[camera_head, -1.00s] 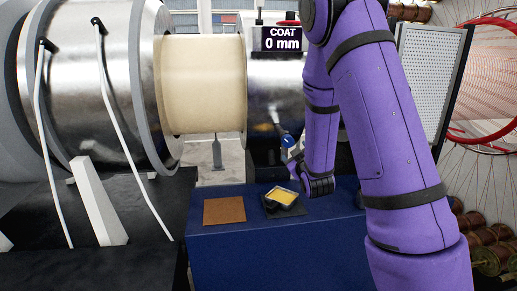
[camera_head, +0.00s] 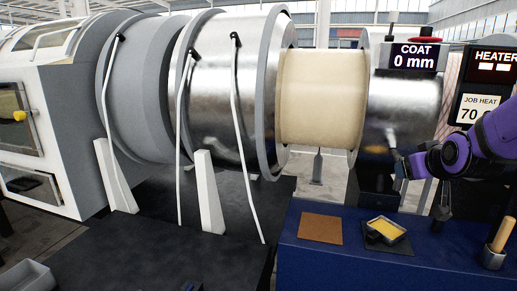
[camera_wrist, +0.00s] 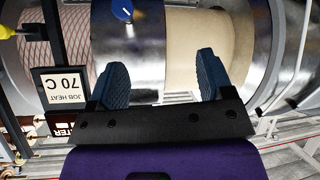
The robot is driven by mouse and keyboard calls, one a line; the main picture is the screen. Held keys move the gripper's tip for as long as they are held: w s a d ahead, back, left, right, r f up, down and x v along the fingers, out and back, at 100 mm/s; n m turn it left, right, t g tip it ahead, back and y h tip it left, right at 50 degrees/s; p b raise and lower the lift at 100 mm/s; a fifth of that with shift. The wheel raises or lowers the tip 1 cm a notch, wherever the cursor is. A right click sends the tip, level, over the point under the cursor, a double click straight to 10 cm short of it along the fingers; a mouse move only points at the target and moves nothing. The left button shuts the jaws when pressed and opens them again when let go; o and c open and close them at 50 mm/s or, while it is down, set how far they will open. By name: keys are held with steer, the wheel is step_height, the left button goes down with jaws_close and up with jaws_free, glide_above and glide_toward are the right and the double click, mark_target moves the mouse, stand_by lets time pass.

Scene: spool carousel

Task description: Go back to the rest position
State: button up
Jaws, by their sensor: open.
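My gripper (camera_wrist: 162,88) is open, with two blue ribbed fingers apart and nothing between them in the wrist view. In the head view my gripper (camera_head: 398,158) is at the right, in front of the metal cylinder and above the blue bench. The wrist view looks upside down at the metal cylinder (camera_wrist: 138,45) and the cream drum (camera_wrist: 190,50) beyond the fingers. In the head view the cream drum (camera_head: 320,97) sits between large metal cylinders.
On the blue bench (camera_head: 330,268) lie a brown square mat (camera_head: 320,229), a tray with yellow content (camera_head: 387,229) and a wooden-handled tool (camera_head: 504,232) in a cup. A "COAT 0 mm" display (camera_head: 415,57) and a heater panel (camera_head: 485,95) stand at the right.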

steer(key=s+a+r+g, duration=0.1)
steer(key=s+a+g, duration=0.1)
steer(key=s, duration=0.6)
steer(key=s+a+r+g+y, duration=0.1)
steer(key=s+a+r+g, duration=0.1)
steer(key=s, duration=0.6)
steer(key=s+a+r+g, duration=0.2)
steer(key=s+a, duration=0.1)
steer(key=s, duration=0.5)
steer(key=shift+s+r+m+y, duration=0.25)
steer(key=shift+m+y, duration=0.05)
